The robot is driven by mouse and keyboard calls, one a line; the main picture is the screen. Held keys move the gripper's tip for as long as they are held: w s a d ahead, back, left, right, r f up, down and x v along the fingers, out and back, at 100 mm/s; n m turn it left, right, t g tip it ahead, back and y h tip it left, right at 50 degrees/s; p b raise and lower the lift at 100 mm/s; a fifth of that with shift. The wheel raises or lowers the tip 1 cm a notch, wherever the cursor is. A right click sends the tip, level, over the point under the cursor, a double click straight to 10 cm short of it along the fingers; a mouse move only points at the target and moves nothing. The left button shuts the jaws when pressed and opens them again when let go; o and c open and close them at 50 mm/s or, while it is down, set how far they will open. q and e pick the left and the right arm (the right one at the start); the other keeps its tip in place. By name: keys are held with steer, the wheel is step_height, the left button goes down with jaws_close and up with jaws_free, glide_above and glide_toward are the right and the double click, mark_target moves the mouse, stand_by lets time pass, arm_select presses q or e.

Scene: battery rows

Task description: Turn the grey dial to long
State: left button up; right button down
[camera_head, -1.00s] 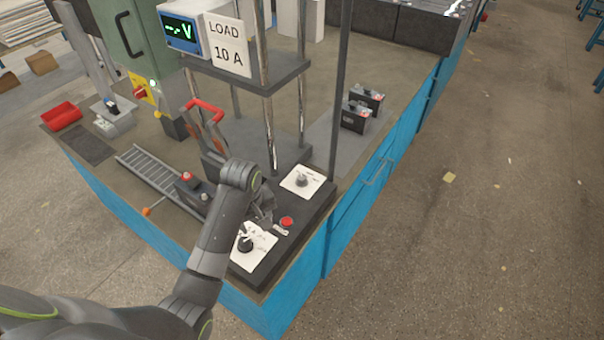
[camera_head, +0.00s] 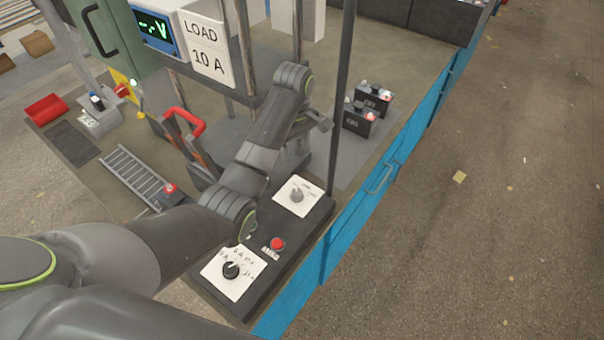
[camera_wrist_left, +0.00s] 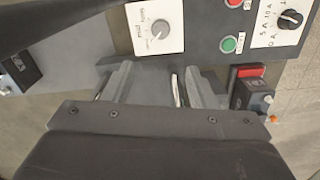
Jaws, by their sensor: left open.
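The grey dial (camera_head: 297,195) sits on a white plate on the dark control panel, right of my left arm in the head view. In the left wrist view the grey dial (camera_wrist_left: 161,29) is at the top, beyond my fingers. Its lettering is too small to read surely, so I cannot tell its setting. My left gripper (camera_head: 318,122) is above and behind the dial in the head view, apart from it. Its two fingers (camera_wrist_left: 160,82) are spread with nothing held between them. My right gripper is out of view.
A black dial (camera_head: 231,270) and a red button (camera_head: 277,243) share the panel; a green button (camera_wrist_left: 229,44) shows in the wrist view. A dark upright post (camera_head: 342,95) stands near the gripper. Black batteries (camera_head: 360,118) stand behind it. A red-handled lever (camera_head: 185,122) is left.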

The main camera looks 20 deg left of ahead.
arm_select(q)
steer(key=b, duration=0.3)
glide_above(297, 191)
step_height(297, 191, down, 12)
steer(key=shift+s+f, duration=0.1)
steer(key=shift+s, duration=0.05)
step_height(297, 191, down, 4)
steer(key=shift+r, duration=0.2)
steer(key=shift+f, duration=0.55)
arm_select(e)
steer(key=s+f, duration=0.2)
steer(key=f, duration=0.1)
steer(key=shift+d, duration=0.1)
arm_select(q)
steer(key=shift+c, duration=0.2)
steer(key=c, duration=0.9)
